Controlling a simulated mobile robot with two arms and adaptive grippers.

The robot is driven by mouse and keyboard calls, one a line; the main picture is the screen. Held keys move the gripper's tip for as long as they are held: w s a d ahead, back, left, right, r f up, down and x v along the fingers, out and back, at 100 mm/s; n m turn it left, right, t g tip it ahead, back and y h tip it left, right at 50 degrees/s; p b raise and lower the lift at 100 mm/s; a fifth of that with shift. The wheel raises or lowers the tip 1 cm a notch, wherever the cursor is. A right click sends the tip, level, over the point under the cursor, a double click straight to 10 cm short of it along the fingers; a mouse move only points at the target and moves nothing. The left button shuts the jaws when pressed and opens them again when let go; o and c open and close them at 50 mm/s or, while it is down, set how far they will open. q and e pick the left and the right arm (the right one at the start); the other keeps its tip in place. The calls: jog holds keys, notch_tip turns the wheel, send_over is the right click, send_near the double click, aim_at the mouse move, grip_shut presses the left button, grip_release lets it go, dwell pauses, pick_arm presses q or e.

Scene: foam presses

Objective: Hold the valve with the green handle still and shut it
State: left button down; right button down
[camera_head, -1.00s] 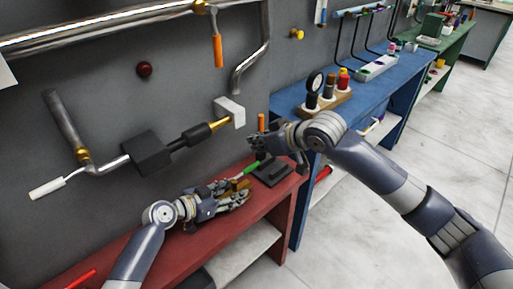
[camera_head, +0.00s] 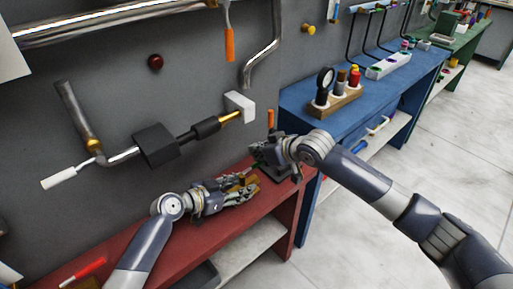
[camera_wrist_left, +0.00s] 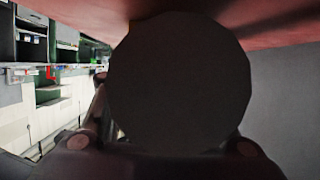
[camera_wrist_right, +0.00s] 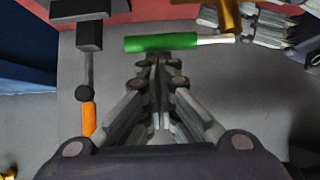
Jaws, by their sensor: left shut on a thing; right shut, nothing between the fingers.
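The valve has a brass body (camera_head: 246,187) at the red bench's right end; the body also shows at the top of the right wrist view (camera_wrist_right: 229,14). Its green handle (camera_wrist_right: 160,42) sits on a silver rod and lies crosswise in that view. My left gripper (camera_head: 247,192) is shut on the valve. In the left wrist view a large dark round shape hides most of the grip. My right gripper (camera_head: 260,157) is shut and empty. In the right wrist view its closed fingertips (camera_wrist_right: 160,58) are right by the green handle; I cannot tell whether they touch it.
A dark block (camera_head: 273,172) with an orange-handled part (camera_wrist_right: 88,118) stands near the right gripper. Pipework with a black block (camera_head: 155,145) runs along the wall behind. A blue bench (camera_head: 345,122) with tools adjoins on the right.

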jog(key=shift+s, duration=0.1)
dwell(0.3)
jog(key=shift+s+f+m+h, duration=0.1)
jog(key=shift+f+m+h, duration=0.05)
jog(key=shift+m+h, duration=0.15)
